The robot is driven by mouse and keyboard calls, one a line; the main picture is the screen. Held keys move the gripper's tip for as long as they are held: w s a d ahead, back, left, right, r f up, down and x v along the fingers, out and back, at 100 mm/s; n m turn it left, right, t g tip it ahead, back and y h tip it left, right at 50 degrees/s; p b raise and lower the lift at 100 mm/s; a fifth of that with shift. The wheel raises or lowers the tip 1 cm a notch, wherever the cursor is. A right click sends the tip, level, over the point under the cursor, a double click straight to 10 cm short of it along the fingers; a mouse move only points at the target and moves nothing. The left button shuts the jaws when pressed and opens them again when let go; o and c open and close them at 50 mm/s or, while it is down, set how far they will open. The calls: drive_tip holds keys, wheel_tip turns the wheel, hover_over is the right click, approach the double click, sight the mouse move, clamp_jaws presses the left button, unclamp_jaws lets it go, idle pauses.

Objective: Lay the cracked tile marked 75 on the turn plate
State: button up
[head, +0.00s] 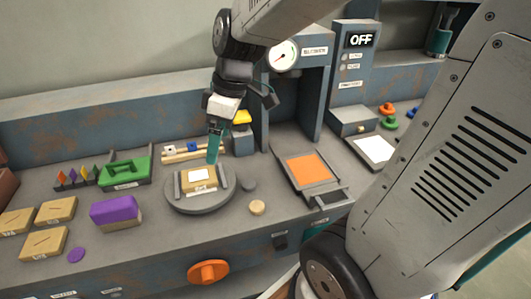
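The round grey turn plate (171,201) stands near the middle of the bench. A tan tile (198,186) with a white patch on top lies on it between two grey side rails; its marking is too small to read. Three more tan tiles lie at the left: one at the back (57,207), one in front (44,242) and one at the edge (14,220). They show dark crack lines and small unreadable labels. My gripper (214,132) is above the plate's back side. A narrow teal piece points down from it; I cannot tell whether this is held.
A purple block (116,211), a green tray (124,172) and a purple disc (76,255) lie left of the plate. A grey knob (249,185) and a tan disc (257,208) lie right of it. An orange pad (308,169) sits before the gauge housing. The display reads OFF.

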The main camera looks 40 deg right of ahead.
drive_tip(key=s+d+r+m+h, duration=0.1)
drive_tip(key=s+m, duration=0.3)
drive_tip(key=s, duration=0.3)
drive_tip(key=s+r+m+h, duration=0.2)
drive_tip(key=s+m, duration=0.2)
drive_tip(key=s, duration=0.4)
drive_tip(key=shift+s+d+r+m, duration=0.3)
drive_tip(key=shift+d+m, duration=0.05)
drive_tip(key=shift+m, duration=0.05)
